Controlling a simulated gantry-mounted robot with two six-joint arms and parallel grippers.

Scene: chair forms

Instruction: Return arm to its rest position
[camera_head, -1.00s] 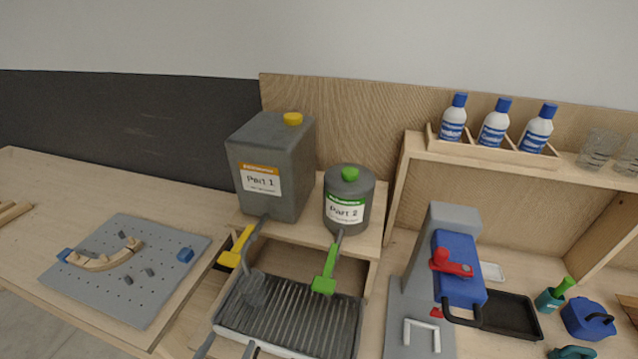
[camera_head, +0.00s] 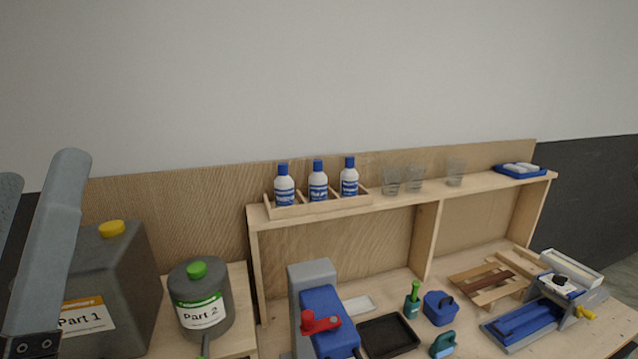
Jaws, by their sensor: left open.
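My left gripper (camera_head: 32,215) is at the left edge of the head view, large and close to the camera, its two grey fingers pointing up. It is open, with nothing between the fingers. It stands in front of the Part 1 container (camera_head: 108,290), a grey canister with a yellow cap, and hides its left side. The left finger is partly cut off by the picture edge. My right gripper is not in view.
The grey Part 2 container (camera_head: 201,300) with a green cap stands right of Part 1. A grey and blue press (camera_head: 325,310) stands front centre. A wooden shelf (camera_head: 345,209) holds bottles (camera_head: 318,182) and glasses (camera_head: 391,181). A blue vise-like device (camera_head: 525,322) lies far right.

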